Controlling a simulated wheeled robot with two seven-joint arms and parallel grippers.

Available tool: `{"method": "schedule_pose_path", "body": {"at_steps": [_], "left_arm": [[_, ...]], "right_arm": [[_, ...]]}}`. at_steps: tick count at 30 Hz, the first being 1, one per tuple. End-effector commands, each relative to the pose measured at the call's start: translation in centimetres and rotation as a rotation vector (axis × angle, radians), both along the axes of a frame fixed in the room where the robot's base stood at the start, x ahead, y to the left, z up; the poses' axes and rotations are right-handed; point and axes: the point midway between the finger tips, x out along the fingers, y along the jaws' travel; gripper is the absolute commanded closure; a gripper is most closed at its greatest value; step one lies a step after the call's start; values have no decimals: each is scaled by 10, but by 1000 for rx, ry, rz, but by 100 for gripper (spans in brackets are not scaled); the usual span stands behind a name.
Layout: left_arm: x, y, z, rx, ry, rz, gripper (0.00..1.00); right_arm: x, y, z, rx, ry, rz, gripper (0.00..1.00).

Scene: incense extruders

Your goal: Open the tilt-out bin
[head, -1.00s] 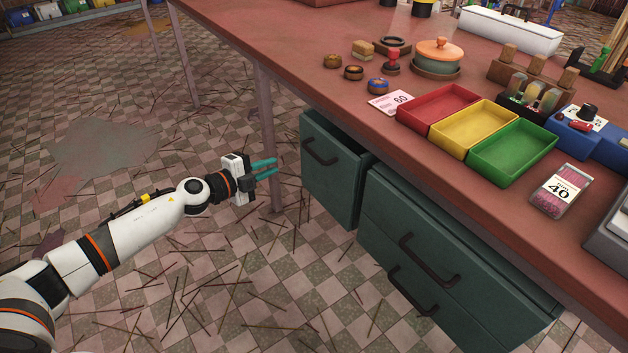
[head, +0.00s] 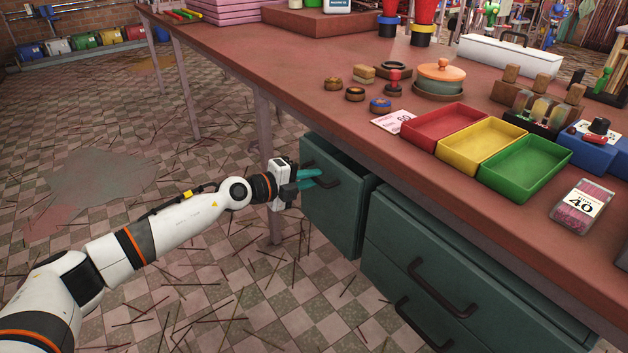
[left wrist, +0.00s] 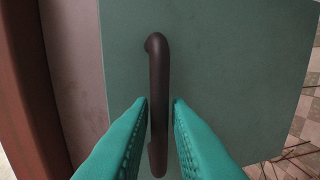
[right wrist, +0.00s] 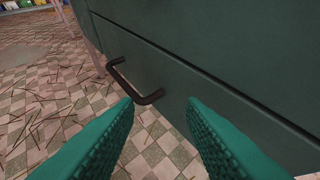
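The tilt-out bin (head: 345,212) is a dark green box front with a dark bar handle, under the left part of the red-brown table. A gap shows behind its top edge. My left gripper (head: 318,178) is at the bin's handle with its teal fingers pointing at the front. In the left wrist view, the handle (left wrist: 159,75) runs between the two fingers, with narrow gaps on each side, so the gripper is open around it. My right gripper (right wrist: 160,105) is open and empty; its fingers are apart, near a dark handle (right wrist: 132,85) on a green front.
Green drawers (head: 430,265) with dark handles stand right of the bin. A table leg (head: 270,150) is just behind my left gripper. The table (head: 340,115) above carries red, yellow and green trays. Thin sticks litter the tiled floor (head: 200,290).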

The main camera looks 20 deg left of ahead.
Motion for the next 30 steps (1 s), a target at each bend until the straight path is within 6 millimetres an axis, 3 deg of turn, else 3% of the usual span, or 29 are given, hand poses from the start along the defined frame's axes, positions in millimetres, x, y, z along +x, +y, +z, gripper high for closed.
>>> {"method": "schedule_pose_path", "body": {"at_steps": [14,18,30], "left_arm": [[10,-8,-3,1,1,0,83],[10,-8,-3,1,1,0,100],[9,-7,-4,-2,-2,0,100]], "right_arm": [[10,5,12,22,-91,7,64],[10,5,12,22,-90,6,64],[13,6,15,30,-126,9,64]]}}
